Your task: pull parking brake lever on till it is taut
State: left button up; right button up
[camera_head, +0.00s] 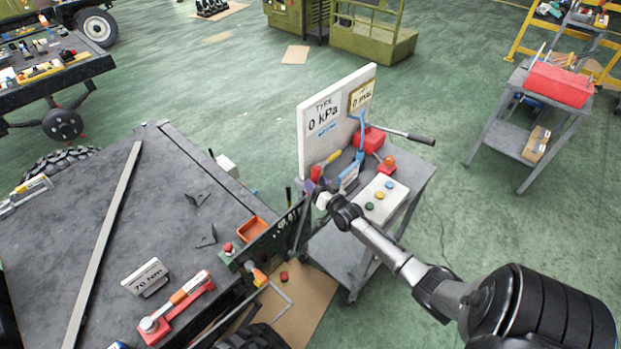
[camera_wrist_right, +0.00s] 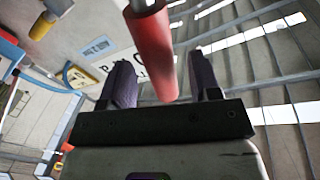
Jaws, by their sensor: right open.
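A lever with a red grip (camera_head: 316,173) stands at the near left of the grey cart, in front of the white board. In the right wrist view its red grip (camera_wrist_right: 153,55) and pale metal rod come down from the top. I take it for the parking brake lever, though no label confirms this. My right gripper (camera_head: 312,184) is open at this grip, partly hidden by its own wrist. In the right wrist view the dark fingers (camera_wrist_right: 162,78) stand apart on either side of the red grip, with gaps showing. My left gripper is not in view.
The white board (camera_head: 338,117) reads 0 kPa. A button box (camera_head: 381,200) and a black-handled lever (camera_head: 408,135) are on the cart. The dark chassis bed (camera_head: 90,230) fills the left, with a torque wrench (camera_head: 177,305).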

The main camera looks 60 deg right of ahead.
aim_at(311, 177)
jog(key=shift+x, duration=1.9)
grip_shut()
